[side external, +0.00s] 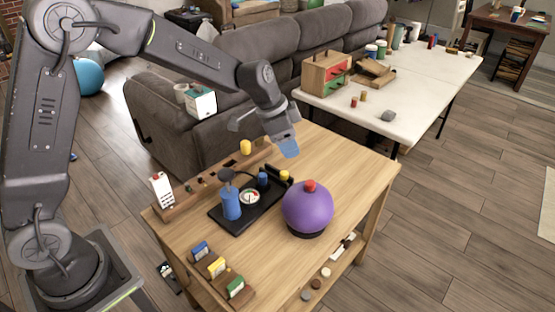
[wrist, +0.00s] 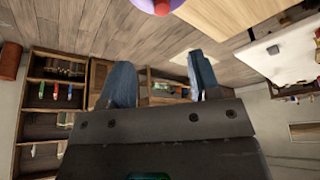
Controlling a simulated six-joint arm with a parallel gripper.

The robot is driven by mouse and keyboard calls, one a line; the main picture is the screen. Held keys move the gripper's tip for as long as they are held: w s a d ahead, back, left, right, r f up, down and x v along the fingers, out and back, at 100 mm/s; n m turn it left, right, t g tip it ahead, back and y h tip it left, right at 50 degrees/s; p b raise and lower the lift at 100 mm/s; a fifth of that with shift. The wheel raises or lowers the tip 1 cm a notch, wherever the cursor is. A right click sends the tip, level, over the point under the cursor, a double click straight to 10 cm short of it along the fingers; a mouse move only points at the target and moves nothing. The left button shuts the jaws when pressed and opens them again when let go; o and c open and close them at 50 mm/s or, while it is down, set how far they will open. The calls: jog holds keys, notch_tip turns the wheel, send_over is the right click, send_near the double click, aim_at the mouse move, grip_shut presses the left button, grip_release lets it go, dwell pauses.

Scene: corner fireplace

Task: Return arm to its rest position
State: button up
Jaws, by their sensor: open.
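My gripper (side external: 287,146) is held in the air above the back part of the wooden table (side external: 185,238), with its fingers angled down. In the wrist view its two blue fingers (wrist: 163,85) stand apart with nothing between them. A purple ball-shaped object (side external: 307,210) with a red top sits on a dark base on the table, in front of and below the gripper. Its edge also shows at the top of the wrist view (wrist: 150,5). The gripper is clear of it and of the tabletop.
A black tray (side external: 222,219) holds a blue bottle (side external: 231,203), a gauge (side external: 250,197) and small blue and yellow parts. A wooden rack (side external: 188,205) runs along the back. Colored boxes (side external: 217,267) stand at front left. A white table (side external: 420,88) and grey sofa (side external: 240,80) lie behind.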

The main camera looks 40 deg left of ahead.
jog(key=s+a+r+n, duration=0.1)
jog(key=s+r+n, duration=0.1)
jog(key=s+r, duration=0.5)
jog(key=s+a+r+n+t+y, duration=0.1)
jog(key=s+a+r+n, duration=0.1)
jog(key=s, duration=0.8)
jog(key=s+a+r+n+t+y, duration=0.1)
jog(key=s+n, duration=0.3)
jog(key=s, duration=0.7)
jog(key=shift+s+a+r+y, duration=0.25)
jog(key=shift+a+r+y, duration=0.25)
jog(key=shift+a, duration=0.15)
